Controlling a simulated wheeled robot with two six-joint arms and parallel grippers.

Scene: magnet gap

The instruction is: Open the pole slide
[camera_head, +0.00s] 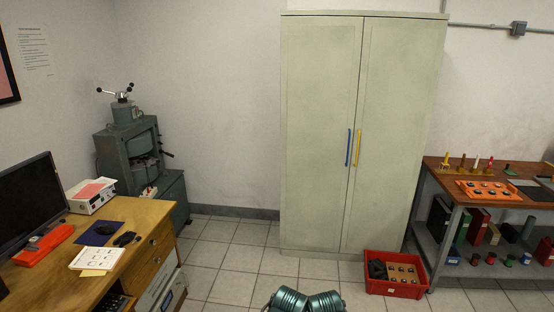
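A grey-green machine (112,150) stands against the back wall at left, behind the wooden desk. It has a spoked handle with dark knobs (122,92) on top and small dark levers on its right side. A dark recess shows in its front face. I cannot tell which part of it is the pole slide, or whether that slide is open or shut. Neither of my grippers is in view.
A desk (147,212) with a monitor (28,190) fills the lower left. A tall closed cabinet (320,130) stands mid-back, with a red crate (408,289) at its foot. A workbench (440,180) stands at right. The tiled floor between desk and cabinet is clear.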

